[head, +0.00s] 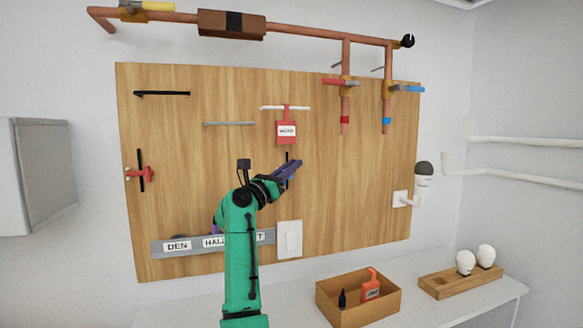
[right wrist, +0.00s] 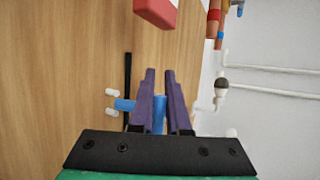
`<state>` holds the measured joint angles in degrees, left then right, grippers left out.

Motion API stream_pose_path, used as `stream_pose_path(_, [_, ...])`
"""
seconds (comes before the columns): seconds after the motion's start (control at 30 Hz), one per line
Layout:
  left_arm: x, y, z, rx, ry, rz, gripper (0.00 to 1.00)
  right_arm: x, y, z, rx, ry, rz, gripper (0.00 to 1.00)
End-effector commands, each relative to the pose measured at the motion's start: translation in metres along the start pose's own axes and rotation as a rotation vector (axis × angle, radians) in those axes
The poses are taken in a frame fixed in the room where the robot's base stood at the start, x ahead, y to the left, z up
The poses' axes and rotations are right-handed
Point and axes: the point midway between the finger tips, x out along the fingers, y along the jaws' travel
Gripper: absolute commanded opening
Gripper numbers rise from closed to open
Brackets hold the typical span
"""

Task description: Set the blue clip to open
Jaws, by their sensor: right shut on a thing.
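The blue clip (right wrist: 125,104) is on the wooden board, beside a black upright bar (right wrist: 127,75) and two white knobs. Its blue handle (right wrist: 158,115) stands out between the purple fingers of my right gripper (right wrist: 159,73). The gripper is shut on this handle. In the head view my right gripper (head: 294,166) is at the middle of the board, over the black bar (head: 287,157), and hides the blue clip. My left gripper is not in view.
A red clip (head: 140,173) is on another black bar at the left. A red tag (head: 286,131) hangs above my gripper. A labelled rail (head: 160,248) and a white switch (head: 290,239) are below. A box (head: 336,312) and a bulb rack (head: 447,287) stand on the counter.

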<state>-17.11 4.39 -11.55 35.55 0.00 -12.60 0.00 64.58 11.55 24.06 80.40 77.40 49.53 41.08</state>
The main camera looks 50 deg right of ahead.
Motion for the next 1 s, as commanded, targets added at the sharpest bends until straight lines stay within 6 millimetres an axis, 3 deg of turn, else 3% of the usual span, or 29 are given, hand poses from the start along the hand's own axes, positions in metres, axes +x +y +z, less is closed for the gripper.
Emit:
stream_pose_path(0.47, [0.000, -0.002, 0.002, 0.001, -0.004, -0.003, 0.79, -0.004, 0.000, 0.002, -0.033, -0.002, -0.082, 0.00])
stream_pose_path(0.5, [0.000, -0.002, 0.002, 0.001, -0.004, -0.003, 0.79, -0.004, 0.000, 0.002, -0.033, -0.002, -0.082, 0.22])
stream_pose_path(0.57, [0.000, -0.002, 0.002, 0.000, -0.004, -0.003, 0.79, -0.004, 0.000, 0.002, -0.033, -0.002, -0.082, 0.45])
stream_pose_path(0.87, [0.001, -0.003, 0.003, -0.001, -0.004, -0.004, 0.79, -0.004, 0.000, 0.002, -0.033, -0.001, -0.081, 0.45])
stream_pose_path(1.0, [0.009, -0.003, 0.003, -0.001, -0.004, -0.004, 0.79, -0.019, 0.002, -0.002, -0.032, 0.000, -0.079, 0.45])
